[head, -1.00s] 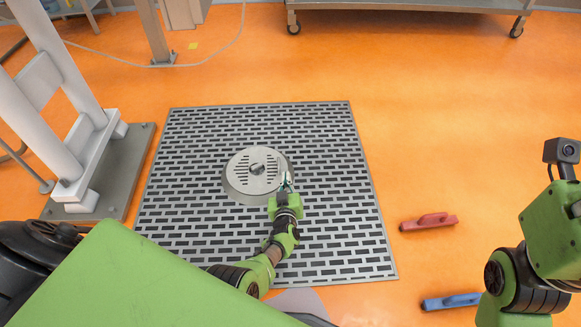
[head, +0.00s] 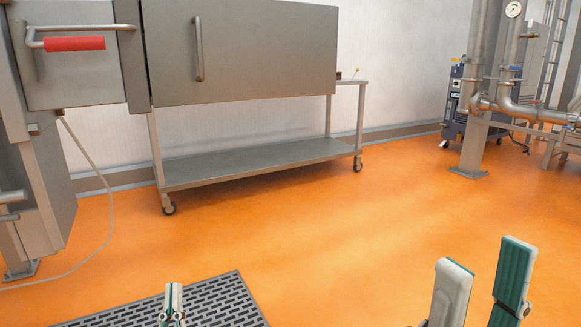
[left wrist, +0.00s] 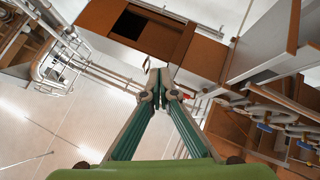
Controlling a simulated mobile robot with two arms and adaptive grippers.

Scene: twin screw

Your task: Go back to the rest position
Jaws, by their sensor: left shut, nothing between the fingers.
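My left gripper (head: 172,300) shows at the bottom left of the head view, its fingers pointing up and closed together with nothing between them. In the left wrist view, its green-and-grey fingers (left wrist: 160,82) meet at the tips, with walls, pipes and ceiling structure behind them. My right gripper (head: 480,285) is at the bottom right of the head view, its two fingers upright and spread wide apart, empty. The rest of both arms is out of the head view.
A grey perforated mat (head: 225,296) lies on the orange floor (head: 330,230). A wheeled steel table (head: 260,163) stands ahead under a steel cabinet (head: 260,50). Pipes (head: 483,80) and a dark blue machine (head: 458,105) are at the right. The middle floor is clear.

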